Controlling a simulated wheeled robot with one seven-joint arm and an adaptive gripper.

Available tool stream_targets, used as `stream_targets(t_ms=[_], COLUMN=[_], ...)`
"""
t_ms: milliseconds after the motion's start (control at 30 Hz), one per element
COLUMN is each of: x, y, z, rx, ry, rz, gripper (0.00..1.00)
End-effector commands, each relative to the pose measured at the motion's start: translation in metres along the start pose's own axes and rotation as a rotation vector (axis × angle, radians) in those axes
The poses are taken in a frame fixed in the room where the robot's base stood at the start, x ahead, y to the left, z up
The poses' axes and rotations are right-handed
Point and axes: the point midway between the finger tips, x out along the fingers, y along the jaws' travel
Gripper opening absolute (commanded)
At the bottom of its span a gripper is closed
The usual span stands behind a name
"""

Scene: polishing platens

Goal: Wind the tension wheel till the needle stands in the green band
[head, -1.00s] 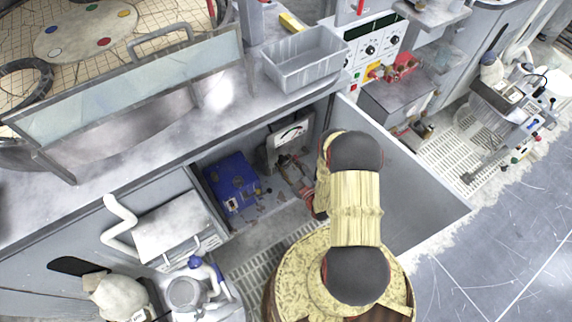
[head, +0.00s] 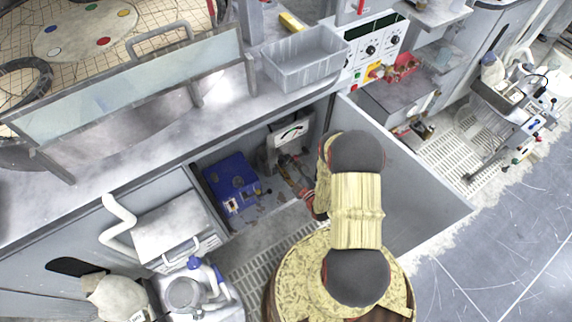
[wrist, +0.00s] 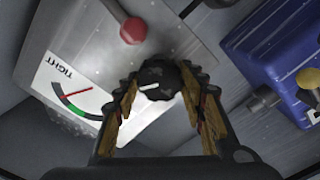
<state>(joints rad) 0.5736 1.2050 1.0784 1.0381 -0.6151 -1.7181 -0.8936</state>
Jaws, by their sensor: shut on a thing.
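The tension wheel (wrist: 158,86) is a small black ribbed knob with a white mark, on a grey metal box (wrist: 185,35). My gripper (wrist: 163,92) is shut on it, one finger on each side, in the wrist view. The white gauge (wrist: 76,84) beside it reads TIGHT at one end. Its thin red needle (wrist: 76,92) points close to the TIGHT-side end of the green band (wrist: 75,108). In the head view the gauge (head: 290,133) shows small inside the open bay, and my arm hides the wheel there.
A red ball knob (wrist: 133,31) stands on a rod near the wheel. A blue box (head: 232,184) with fittings sits left in the bay, with a yellow knob (wrist: 309,78) in the wrist view. A grey bay wall (head: 405,175) stands close right of my arm.

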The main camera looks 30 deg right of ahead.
Motion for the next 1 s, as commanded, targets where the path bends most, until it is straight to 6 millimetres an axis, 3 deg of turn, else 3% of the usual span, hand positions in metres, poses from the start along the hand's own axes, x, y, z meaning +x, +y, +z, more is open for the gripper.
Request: stream_targets(t_ms=[67,100,400,767,1000], x=[0.000,0.000,0.000,-0.004,-0.043], y=[0.000,0.000,0.000,0.000,0.000], z=[0.000,0.000,0.000,0.000,0.002], rx=[0.000,0.000,0.001,0.002,0.005], ry=[0.001,0.001,0.000,-0.001,-0.006], rz=[0.000,-0.001,0.000,0.000,0.000], gripper=[0.15,0.43,0.59,0.59,0.59])
